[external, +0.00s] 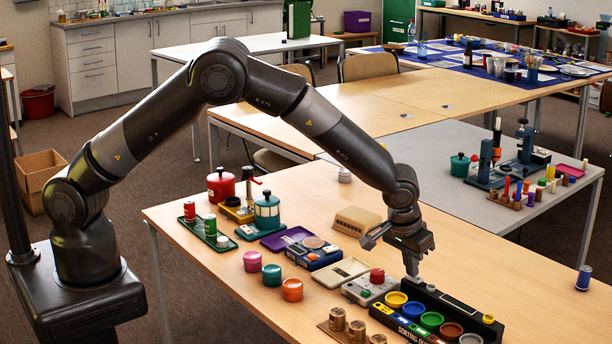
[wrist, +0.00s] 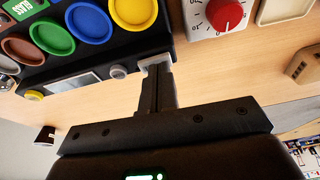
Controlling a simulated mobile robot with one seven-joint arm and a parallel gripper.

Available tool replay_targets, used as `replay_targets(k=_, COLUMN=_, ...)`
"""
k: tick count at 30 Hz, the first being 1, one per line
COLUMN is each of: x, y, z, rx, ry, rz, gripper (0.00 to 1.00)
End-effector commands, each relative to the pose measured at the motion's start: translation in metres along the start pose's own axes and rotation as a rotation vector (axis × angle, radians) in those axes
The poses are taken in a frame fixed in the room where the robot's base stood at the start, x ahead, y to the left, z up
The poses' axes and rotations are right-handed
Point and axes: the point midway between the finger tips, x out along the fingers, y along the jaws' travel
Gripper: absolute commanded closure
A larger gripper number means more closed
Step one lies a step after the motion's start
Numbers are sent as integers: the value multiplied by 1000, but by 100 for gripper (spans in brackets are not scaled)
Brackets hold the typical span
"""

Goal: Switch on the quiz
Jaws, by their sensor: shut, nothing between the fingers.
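The black sorting quiz box (external: 398,323) stands at the front of the wooden table, with a row of coloured round cups on it. In the wrist view the quiz box (wrist: 130,45) appears upside down at the upper left, with a small silver knob (wrist: 118,72), a display (wrist: 72,83) and a yellow button (wrist: 35,94) along its edge. My gripper (external: 412,277) points down by the box's back left end. In the wrist view my gripper (wrist: 156,64) is shut and empty, its tips close beside the silver knob. I cannot tell whether they touch the box.
A grey timer with a red dial (external: 374,283) stands close to the left of the box. Wooden cylinders (external: 338,322) are in front. Coloured tins (external: 272,274), a red pot (external: 221,184) and a teal pot (external: 267,211) stand further left.

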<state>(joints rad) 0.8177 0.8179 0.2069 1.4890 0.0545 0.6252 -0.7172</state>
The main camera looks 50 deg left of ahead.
Motion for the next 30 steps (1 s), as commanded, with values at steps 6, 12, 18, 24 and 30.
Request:
replay_targets(k=6, x=0, y=0, z=0, rx=0, ry=0, rz=1, gripper=100)
replay_targets(k=12, x=-11, y=-1, z=-4, rx=-1, ry=2, rz=2, gripper=100)
replay_targets(k=18, x=-48, y=-6, z=-12, rx=-2, ry=3, rz=4, gripper=100)
replay_targets(k=24, x=-94, y=-8, z=-12, rx=0, ry=3, rz=3, gripper=100)
replay_targets(k=30, x=-126, y=-10, z=-11, rx=0, ry=1, rz=2, gripper=100)
